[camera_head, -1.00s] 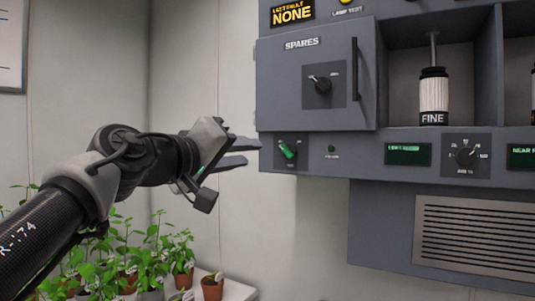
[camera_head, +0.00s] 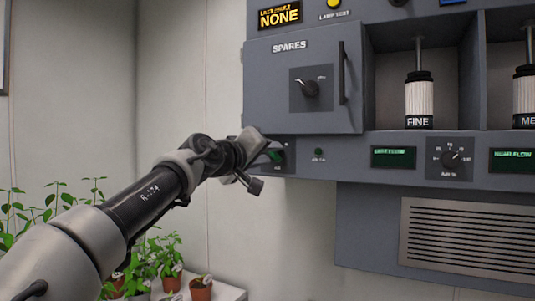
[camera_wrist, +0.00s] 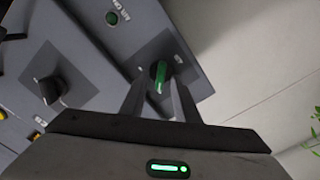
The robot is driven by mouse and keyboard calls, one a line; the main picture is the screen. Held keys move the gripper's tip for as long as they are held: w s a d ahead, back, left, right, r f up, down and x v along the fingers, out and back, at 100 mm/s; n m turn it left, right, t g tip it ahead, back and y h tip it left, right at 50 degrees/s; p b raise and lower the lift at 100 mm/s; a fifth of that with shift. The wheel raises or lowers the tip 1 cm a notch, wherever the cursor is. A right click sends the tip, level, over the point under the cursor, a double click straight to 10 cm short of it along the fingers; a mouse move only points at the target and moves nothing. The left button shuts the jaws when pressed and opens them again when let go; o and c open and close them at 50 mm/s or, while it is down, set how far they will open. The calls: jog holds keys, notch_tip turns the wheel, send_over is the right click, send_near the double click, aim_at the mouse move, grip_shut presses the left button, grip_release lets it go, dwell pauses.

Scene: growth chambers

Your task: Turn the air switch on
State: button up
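The air switch (camera_wrist: 158,71) is a green rotary knob on a dark square plate at the lower left of the grey panel. In the head view the switch (camera_head: 275,154) is partly hidden by my gripper (camera_head: 262,158). In the wrist view my gripper (camera_wrist: 160,90) is open, with one finger on each side of the knob's near end. I cannot tell whether the fingers touch it. A small green lamp (camera_wrist: 112,18) sits beside the switch; it also shows in the head view (camera_head: 318,152).
Another dial (camera_head: 451,159) and green displays (camera_head: 393,157) lie to the right. Potted plants (camera_head: 201,289) stand below my arm. A vent grille (camera_head: 465,240) is at lower right.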

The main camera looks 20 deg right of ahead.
grip_shut()
jog(key=shift+m+b, duration=0.3)
jog(key=shift+m, duration=0.1)
jog(key=shift+m+b, duration=0.55)
jog(key=shift+m, duration=0.55)
jog(key=m, duration=0.3)
jog(key=m+b, duration=0.1)
jog(key=m, duration=0.6)
jog(key=shift+s+d+b, duration=0.2)
jog(key=shift+s+b, duration=0.05)
jog(key=shift+b, duration=0.15)
jog(key=m, duration=0.4)
jog(key=shift+s+m, duration=0.1)
jog(key=shift+m, duration=0.3)
